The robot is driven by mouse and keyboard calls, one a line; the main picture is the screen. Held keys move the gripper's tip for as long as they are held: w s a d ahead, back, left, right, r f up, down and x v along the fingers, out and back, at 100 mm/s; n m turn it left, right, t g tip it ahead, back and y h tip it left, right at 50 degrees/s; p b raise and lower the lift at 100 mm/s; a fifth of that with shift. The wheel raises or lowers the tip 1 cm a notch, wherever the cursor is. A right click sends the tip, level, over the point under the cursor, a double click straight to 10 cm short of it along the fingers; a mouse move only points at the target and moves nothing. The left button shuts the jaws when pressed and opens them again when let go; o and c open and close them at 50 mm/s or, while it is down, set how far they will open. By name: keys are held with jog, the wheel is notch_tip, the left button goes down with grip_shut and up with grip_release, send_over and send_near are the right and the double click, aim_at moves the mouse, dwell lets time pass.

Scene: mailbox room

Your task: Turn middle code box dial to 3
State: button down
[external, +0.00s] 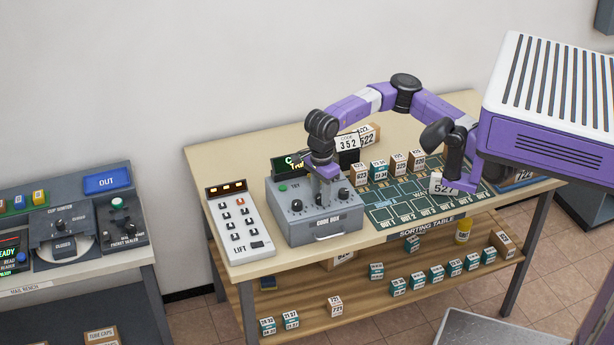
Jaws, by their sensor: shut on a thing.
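The grey code box (317,228) stands on the table between the lift panel and the sorting mat. It has a green TRY button, a small dark display behind it and a row of black dials. The left dial (296,206) and the right dial (343,193) show. My gripper (322,199) points down on the box between them, shut on the middle dial, which is mostly hidden behind the fingers. The number that the dial points to is too small and covered to read. A white code card (348,143) reading 352 stands behind my wrist.
The lift panel (240,225) with buttons is left of the box. The sorting mat (410,205) with several small boxes lies to the right. A white object marked 527 (443,186) is under my arm. Shelves below hold more boxes. A separate grey bench (70,240) stands at left.

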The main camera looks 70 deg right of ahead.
jog(key=shift+n, duration=2.1)
jog(key=c, duration=1.1)
grip_release()
jog(key=shift+o, duration=0.2)
notch_tip(320, 180, up, 8)
jog(key=shift+f, duration=0.1)
jog(key=shift+a, duration=0.1)
